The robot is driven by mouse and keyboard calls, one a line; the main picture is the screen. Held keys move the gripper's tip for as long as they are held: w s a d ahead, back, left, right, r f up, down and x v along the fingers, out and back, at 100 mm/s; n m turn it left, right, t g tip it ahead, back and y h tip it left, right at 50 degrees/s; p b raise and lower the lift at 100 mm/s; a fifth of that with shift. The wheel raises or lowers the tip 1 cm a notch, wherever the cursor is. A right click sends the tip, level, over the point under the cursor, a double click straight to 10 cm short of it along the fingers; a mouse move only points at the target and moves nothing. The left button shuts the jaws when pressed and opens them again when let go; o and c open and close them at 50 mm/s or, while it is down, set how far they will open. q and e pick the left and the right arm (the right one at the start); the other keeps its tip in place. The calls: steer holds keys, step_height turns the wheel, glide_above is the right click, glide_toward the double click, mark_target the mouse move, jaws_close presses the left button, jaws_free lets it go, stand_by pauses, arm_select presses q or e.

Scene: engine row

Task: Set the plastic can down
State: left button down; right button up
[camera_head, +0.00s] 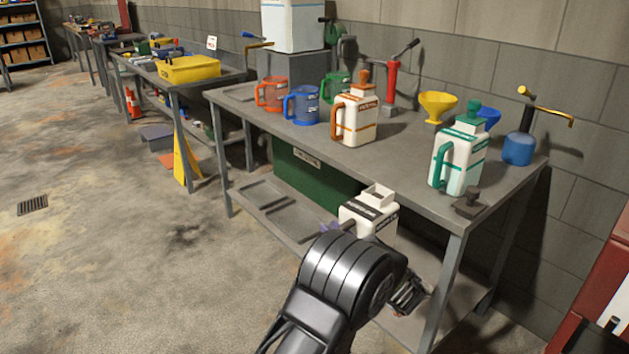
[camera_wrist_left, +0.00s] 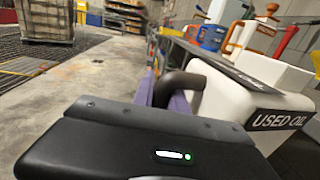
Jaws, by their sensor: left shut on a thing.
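The plastic can is white with a black band and a dark handle (camera_head: 370,216). In the left wrist view the can (camera_wrist_left: 222,98) reads "USED OIL" and looks roughly upright. My left gripper (camera_head: 331,229) has purple fingers and is shut on the can's dark handle; the fingers also show in the left wrist view (camera_wrist_left: 168,98). The can is in front of the grey workbench (camera_head: 395,195), overlapping its front edge and lower shelf in the head view. My arm hides part of the can's underside, so I cannot tell if it touches anything. My right gripper is not in view.
On the bench top stand a white can with an orange handle (camera_head: 355,119), a white can with a green handle (camera_head: 458,160), coloured jugs (camera_head: 303,106), a yellow funnel (camera_head: 437,105) and a blue pump can (camera_head: 518,149). The bench front between the two white cans looks clear.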

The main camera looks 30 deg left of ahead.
arm_select(q)
steer(key=s+d+f+p, duration=0.2)
steer(key=s+d+f, duration=0.35)
steer(key=d, duration=0.25)
steer(key=s+d+r+m+t+h+p, duration=0.2)
steer(key=s+d+r+t+p, duration=0.2)
steer(key=s+d, duration=0.5)
steer(key=shift+s+d+r+m+p, duration=0.2)
steer(key=shift+s+d+m+p, duration=0.2)
steer(key=shift+d, duration=0.5)
